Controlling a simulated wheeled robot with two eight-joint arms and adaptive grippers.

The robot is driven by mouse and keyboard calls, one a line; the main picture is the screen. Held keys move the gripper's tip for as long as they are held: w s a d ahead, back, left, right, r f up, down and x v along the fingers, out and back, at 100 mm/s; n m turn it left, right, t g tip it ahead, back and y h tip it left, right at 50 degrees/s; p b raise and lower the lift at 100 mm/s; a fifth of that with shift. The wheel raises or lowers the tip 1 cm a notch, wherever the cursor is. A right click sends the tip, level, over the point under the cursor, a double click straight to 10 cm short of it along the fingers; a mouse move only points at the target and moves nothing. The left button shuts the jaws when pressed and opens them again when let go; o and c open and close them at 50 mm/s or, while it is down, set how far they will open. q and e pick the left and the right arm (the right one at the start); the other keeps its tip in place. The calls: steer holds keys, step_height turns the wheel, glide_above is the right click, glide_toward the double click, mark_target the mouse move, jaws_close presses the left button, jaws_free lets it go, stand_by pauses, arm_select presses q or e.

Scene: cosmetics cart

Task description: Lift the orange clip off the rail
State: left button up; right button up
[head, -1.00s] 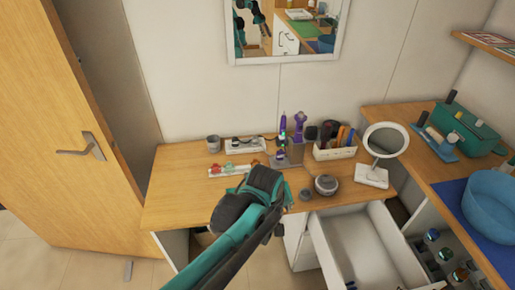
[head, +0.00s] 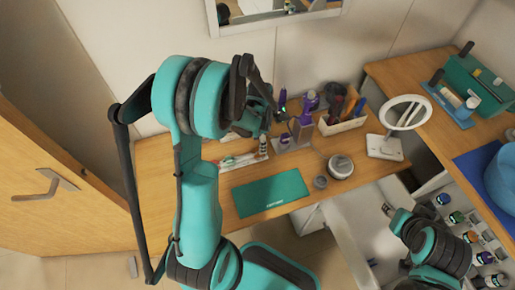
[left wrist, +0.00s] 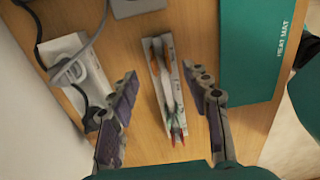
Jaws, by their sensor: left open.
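A pale narrow rail (left wrist: 160,88) with several small clips lies on the wooden table. It also shows in the head view (head: 240,161), partly behind my left arm. An orange patch, which seems to be the orange clip (left wrist: 169,45), is at the rail's far end in the left wrist view. Red and green bits show at the near end. My left gripper (left wrist: 160,76) is open and empty, with one finger on each side of the rail as seen from the wrist. In the head view its dark fingers are hard to make out. My right gripper's fingers are unclear.
A teal heat mat (left wrist: 250,50) lies beside the rail. A white power strip (left wrist: 78,72) with a grey cable is on the other side. A purple-tool stand (head: 290,140), an organiser (head: 342,124), a round mirror (head: 404,113) and an open drawer (head: 360,235) are to the right.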

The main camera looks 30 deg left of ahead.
arm_select(q)
step_height(320, 180, down, 6)
steer(key=shift+s+f+b, duration=0.1)
steer(key=shift+b, duration=1.1)
steer(key=c, duration=0.9)
